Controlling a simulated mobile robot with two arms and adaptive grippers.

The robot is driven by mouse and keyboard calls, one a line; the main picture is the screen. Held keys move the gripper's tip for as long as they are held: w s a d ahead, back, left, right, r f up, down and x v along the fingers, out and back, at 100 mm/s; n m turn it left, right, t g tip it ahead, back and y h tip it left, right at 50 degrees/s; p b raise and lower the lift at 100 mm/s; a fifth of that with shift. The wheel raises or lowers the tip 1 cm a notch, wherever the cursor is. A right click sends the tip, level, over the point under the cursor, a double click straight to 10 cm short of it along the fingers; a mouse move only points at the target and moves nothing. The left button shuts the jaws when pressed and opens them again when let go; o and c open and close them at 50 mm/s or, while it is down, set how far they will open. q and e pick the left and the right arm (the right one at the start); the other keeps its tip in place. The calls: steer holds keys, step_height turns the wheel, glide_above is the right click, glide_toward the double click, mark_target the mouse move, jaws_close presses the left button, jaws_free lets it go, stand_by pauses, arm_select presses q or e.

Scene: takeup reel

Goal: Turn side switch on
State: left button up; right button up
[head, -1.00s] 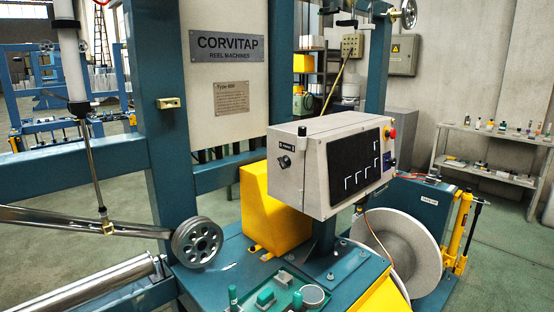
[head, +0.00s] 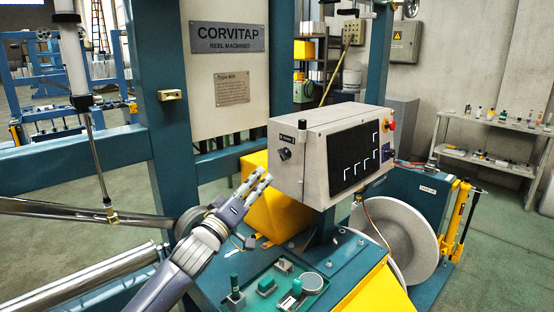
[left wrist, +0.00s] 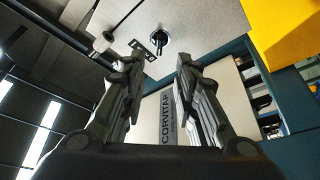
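The side switch (head: 285,154) is a small black rotary knob on the left side face of the grey control box (head: 318,187). A small black label sits above it. My right gripper is not in view.
A yellow cover (head: 275,222) stands just below and behind the box. A green panel with knobs (head: 290,290) lies in front on the blue machine. A blue frame post (head: 160,100) rises at left. A red button (head: 391,126) is on the box's far side.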

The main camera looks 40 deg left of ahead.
mark_target(280, 155)
arm_select(q)
steer(key=p+x, duration=0.3)
steer(key=x, duration=0.6)
steer(key=shift+r, duration=0.1)
steer(key=shift+w+a, duration=0.15)
steer(key=shift+w, duration=0.65)
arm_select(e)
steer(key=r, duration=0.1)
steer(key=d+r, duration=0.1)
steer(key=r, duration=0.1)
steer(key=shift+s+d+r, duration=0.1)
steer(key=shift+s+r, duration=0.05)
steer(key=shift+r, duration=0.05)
arm_select(q)
jaws_close()
steer(key=shift+r, duration=0.1)
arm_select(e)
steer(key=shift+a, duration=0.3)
